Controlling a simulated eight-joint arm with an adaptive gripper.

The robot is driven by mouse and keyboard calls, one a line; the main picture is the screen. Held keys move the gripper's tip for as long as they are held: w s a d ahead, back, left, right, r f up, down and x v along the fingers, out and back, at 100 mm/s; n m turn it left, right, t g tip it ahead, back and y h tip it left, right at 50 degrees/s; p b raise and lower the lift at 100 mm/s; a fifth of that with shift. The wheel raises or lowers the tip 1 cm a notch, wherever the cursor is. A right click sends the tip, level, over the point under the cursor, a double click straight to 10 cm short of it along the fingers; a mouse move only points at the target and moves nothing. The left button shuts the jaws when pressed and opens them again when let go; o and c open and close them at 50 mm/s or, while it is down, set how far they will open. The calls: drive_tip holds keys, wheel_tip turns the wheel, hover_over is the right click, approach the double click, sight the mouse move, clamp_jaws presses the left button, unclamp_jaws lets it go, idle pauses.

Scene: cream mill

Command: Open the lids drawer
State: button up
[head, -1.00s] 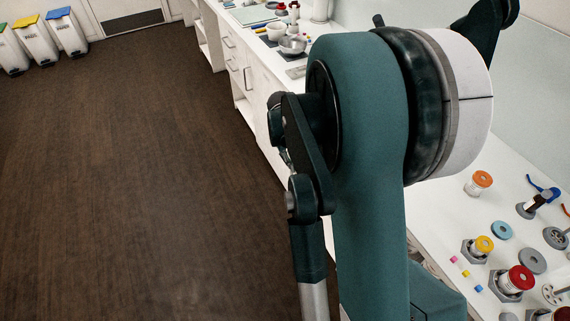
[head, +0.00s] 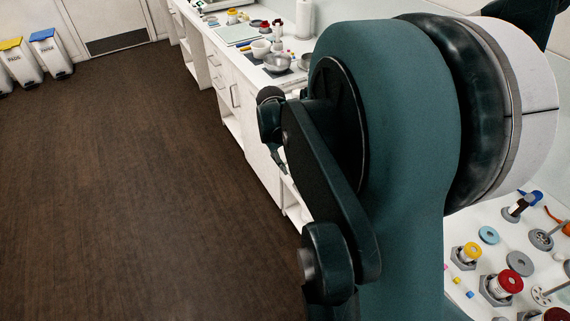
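The long white cabinet (head: 262,140) runs along the right side of the floor, with handled fronts near its far part. One drawer front (head: 218,82) has a small handle, and a taller front with an upright handle (head: 235,95) is beside it. No label can be read, so I cannot tell which one is the lids drawer. All fronts in sight look shut. My large teal arm fills the right half and hides much of the cabinet. A dark end part of my arm, perhaps my gripper (head: 272,130), shows in front of the cabinet; its fingers cannot be made out.
The worktop carries a bowl (head: 277,62), a white cup (head: 261,48) and a paper roll (head: 304,20). Spools and discs, including a red-topped spool (head: 509,282), lie at the lower right. Bins (head: 50,55) and a door (head: 108,25) stand far left. The brown floor (head: 140,190) is clear.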

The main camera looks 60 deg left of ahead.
sight(292, 176)
drive_tip(key=shift+w, duration=0.15)
drive_tip(key=shift+w+a+f, duration=0.3)
drive_tip(key=shift+w+f, duration=0.05)
drive_tip(key=shift+w, duration=0.05)
drive_tip(key=shift+f, duration=0.1)
idle(0.4)
drive_tip(key=shift+w+f+b, duration=0.1)
drive_tip(key=shift+w+f, duration=0.15)
drive_tip(key=shift+f, duration=1)
drive_tip(key=shift+w+f+b, duration=0.15)
drive_tip(key=shift+w+f, duration=0.05)
drive_tip(key=shift+f, duration=1.05)
drive_tip(key=shift+w+f+b, duration=0.1)
drive_tip(key=shift+w+f, duration=0.15)
drive_tip(key=shift+f, duration=1)
clamp_jaws()
